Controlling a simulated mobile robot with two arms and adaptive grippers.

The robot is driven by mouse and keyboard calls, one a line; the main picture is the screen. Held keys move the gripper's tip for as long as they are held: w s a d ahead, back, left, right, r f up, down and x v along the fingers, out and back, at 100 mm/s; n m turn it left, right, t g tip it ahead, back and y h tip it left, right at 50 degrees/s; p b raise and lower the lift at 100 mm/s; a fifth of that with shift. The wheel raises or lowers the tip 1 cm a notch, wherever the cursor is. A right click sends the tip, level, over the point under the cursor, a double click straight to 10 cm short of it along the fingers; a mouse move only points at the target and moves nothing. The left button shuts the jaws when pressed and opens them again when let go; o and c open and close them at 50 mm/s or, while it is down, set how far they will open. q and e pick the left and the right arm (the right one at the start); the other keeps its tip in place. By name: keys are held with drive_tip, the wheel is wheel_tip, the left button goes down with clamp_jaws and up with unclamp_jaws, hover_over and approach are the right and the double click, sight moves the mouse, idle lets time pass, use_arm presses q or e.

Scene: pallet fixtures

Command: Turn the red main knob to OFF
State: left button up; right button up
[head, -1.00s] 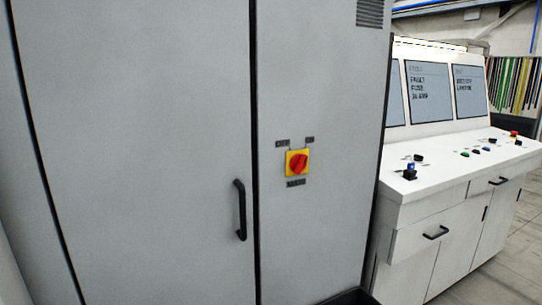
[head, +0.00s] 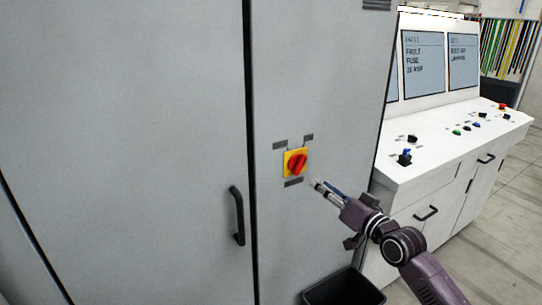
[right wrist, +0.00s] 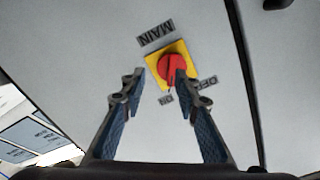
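The red main knob (head: 297,163) sits on a yellow square plate (head: 288,172) on the grey cabinet door. Its grip slants toward the upper right label, which reads ON in the right wrist view. That view also shows the knob (right wrist: 171,70), with the MAIN label (right wrist: 156,33) and the OFF label (right wrist: 203,88). My right gripper (head: 317,184) is just below and right of the knob in the head view. In the right wrist view its fingers (right wrist: 161,75) are spread and empty, with the knob seen between and beyond the tips. Contact is not visible. My left gripper is out of view.
A black door handle (head: 237,215) stands left of the knob. A dark open bin (head: 343,290) is on the floor below. A white control console (head: 400,175) with screens and buttons stands at the right. The cabinet front around the knob is flat.

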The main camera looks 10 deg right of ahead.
sight(302, 166)
drive_tip(key=shift+y, duration=0.3)
drive_tip(key=shift+w+a+r+p, duration=0.4)
drive_tip(key=shift+w+a, duration=0.25)
drive_tip(key=shift+w, duration=0.55)
drive_tip(key=shift+w+a+r+p, duration=0.35)
drive_tip(key=shift+w+a, duration=0.25)
drive_tip(key=shift+w, duration=0.6)
drive_tip(key=shift+w+a+r+p, duration=0.35)
drive_tip(key=shift+w+a, duration=0.3)
drive_tip(key=shift+w, duration=0.55)
drive_tip(key=shift+c, duration=0.4)
clamp_jaws()
